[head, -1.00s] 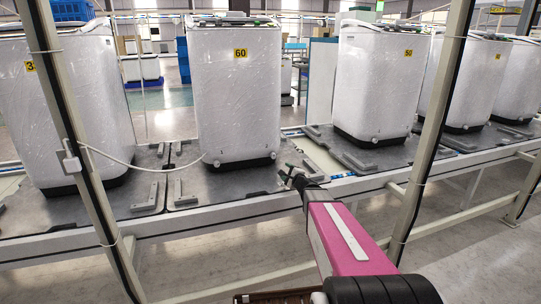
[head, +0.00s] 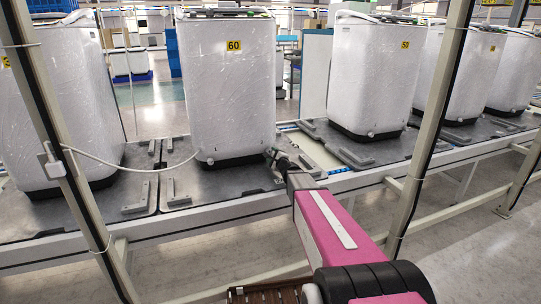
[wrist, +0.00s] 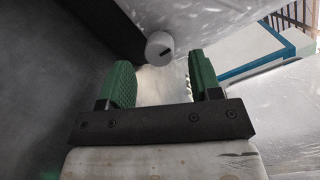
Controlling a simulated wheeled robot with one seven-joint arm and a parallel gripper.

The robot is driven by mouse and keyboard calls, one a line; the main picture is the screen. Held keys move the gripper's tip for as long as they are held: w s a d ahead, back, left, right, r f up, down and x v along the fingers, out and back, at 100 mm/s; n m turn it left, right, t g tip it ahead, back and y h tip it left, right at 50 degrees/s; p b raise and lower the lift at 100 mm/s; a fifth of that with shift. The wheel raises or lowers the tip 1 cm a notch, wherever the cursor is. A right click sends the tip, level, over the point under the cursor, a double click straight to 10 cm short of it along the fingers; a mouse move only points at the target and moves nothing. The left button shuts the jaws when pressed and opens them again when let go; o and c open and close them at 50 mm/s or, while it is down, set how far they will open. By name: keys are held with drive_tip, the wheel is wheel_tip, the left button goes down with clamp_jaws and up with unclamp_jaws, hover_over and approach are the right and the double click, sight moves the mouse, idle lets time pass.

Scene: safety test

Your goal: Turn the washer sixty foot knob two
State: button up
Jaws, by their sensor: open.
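The washer marked 60 (head: 228,95) stands upright on a dark pallet, wrapped in clear film, in the middle left of the head view. My gripper (head: 271,153) is at the lower right corner of this washer. In the wrist view my gripper (wrist: 163,82) has its two green fingers apart, with empty space between them. The knob lies just beyond the fingertips, roughly centred between them. In the head view my gripper hides the knob.
A washer marked 50 (head: 375,75) stands to the right and another washer (head: 75,100) to the left. A pale hose (head: 115,166) runs low to washer 60. Slanted frame posts (head: 432,130) and the conveyor rail (head: 190,222) stand near my arm.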

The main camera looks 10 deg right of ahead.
drive_tip(key=shift+x, duration=1.2)
drive_tip(key=c, duration=0.9)
drive_tip(key=shift+c, duration=0.2)
drive_tip(key=shift+m, duration=0.4)
drive_tip(key=m, duration=0.5)
drive_tip(key=shift+f+t, duration=0.15)
drive_tip(key=shift+t, duration=0.15)
drive_tip(key=m, duration=0.3)
drive_tip(key=m+t, duration=0.1)
drive_tip(key=m, duration=0.2)
drive_tip(key=shift+a+h, duration=0.15)
drive_tip(key=shift+h, duration=0.25)
drive_tip(key=shift+m, duration=0.4)
